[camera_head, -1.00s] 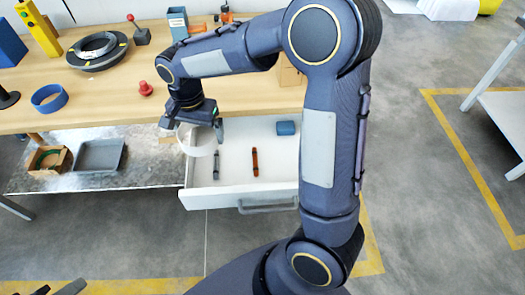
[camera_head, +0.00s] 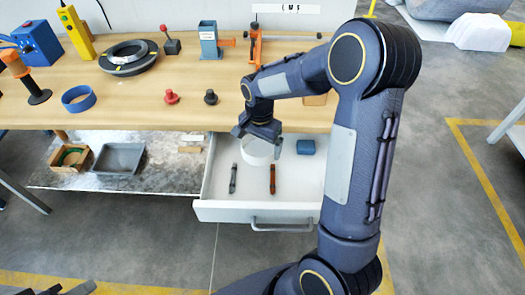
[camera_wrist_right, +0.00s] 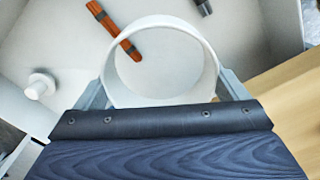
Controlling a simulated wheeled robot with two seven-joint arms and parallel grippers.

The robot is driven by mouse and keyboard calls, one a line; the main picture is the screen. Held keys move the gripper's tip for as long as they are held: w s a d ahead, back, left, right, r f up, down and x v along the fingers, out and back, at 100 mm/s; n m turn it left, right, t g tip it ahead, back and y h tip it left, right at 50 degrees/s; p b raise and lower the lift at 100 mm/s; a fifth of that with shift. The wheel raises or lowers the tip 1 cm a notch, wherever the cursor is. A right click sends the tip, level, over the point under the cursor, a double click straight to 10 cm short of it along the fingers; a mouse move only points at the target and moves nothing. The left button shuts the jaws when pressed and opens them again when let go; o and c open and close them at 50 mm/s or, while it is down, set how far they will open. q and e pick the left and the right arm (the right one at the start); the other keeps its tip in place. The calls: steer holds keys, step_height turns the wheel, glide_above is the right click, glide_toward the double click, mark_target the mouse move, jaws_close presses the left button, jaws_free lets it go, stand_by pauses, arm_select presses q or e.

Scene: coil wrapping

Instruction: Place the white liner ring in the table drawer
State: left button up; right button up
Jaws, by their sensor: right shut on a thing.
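The white liner ring (camera_head: 256,152) hangs from my right gripper (camera_head: 260,138), inside the outline of the open white table drawer (camera_head: 295,212). The right wrist view shows the ring (camera_wrist_right: 207,50) between the two grey fingers of the right gripper (camera_wrist_right: 163,90), one on each side of its outer wall. The drawer floor (camera_wrist_right: 170,70) shows through the ring. I cannot tell whether the ring touches the floor. The dark fingertips of my left gripper (camera_head: 64,289) show at the bottom left edge, apart and empty.
The drawer holds a dark grey tool (camera_head: 233,178), a red-brown bar (camera_head: 272,179) and a blue block (camera_head: 306,146). Bare drawer floor lies around them. A grey tray (camera_head: 118,159) stands on the lower shelf. The wooden tabletop (camera_head: 130,105) overhangs the drawer's back.

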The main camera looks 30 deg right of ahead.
steer(key=shift+d+f, duration=0.2)
steer(key=shift+f, duration=0.8)
steer(key=shift+d+f, duration=0.15)
steer(key=shift+f, duration=0.8)
steer(key=shift+f+b, duration=0.55)
steer(key=shift+f, duration=0.1)
